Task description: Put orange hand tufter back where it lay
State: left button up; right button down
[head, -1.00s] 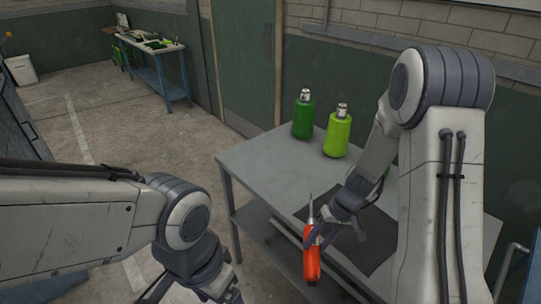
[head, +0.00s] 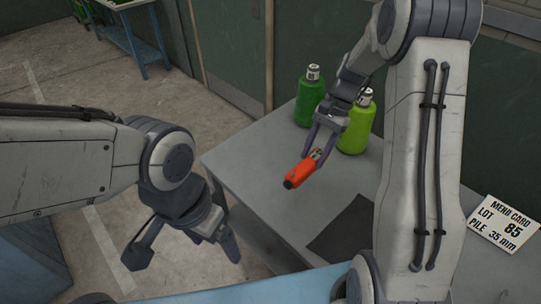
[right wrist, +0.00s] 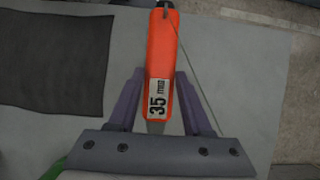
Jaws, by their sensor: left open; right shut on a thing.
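The orange hand tufter (head: 299,173) is held in my right gripper (head: 318,148), above the left part of the grey table (head: 245,165). Its dark end points to the lower left in the head view. In the right wrist view the tufter (right wrist: 160,60) lies between the purple fingers of the right gripper (right wrist: 158,92), with a white "35 mm" label showing. Whether it touches the tabletop is not clear. My left gripper (head: 190,255) is open and empty, apart from the table, at the lower left of the head view.
A dark green bottle (head: 308,103) and a lime green bottle (head: 356,128) stand just behind the right gripper. A dark mat (head: 343,228) lies on the table, partly hidden by my arm. A mend card (head: 499,230) reads lot 85, pile 35 mm. The table's left part is clear.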

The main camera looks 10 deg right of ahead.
jog(key=w+a+f+p, duration=0.1)
jog(key=w+a+f, duration=0.1)
jog(key=w, duration=0.1)
jog(key=w+a+f+p, duration=0.1)
jog(key=w+a+f, duration=0.1)
jog(key=w, duration=0.2)
jog(key=w+a+f+p, duration=0.1)
jog(key=w+a+f, duration=0.1)
jog(key=w, duration=0.1)
jog(key=shift+w+a+f+p, duration=0.15)
jog(key=shift+w+f+p, duration=0.05)
jog(key=shift+w+p, duration=0.15)
notch_tip(320, 180, down, 4)
jog(key=shift+s+a+r+p, duration=0.1)
jog(key=shift+r+p, duration=0.05)
jog(key=shift+p, duration=0.7)
pick_arm(q)
jog(key=r, duration=0.5)
jog(key=shift+w+a+r, duration=0.15)
jog(key=shift+w+r, duration=0.05)
jog(key=shift+w, duration=0.2)
pick_arm(e)
jog(key=shift+f, duration=0.25)
jog(key=c, duration=0.8)
grip_release()
jog(key=shift+f, duration=0.15)
jog(key=o, duration=0.5)
jog(key=shift+c, duration=0.2)
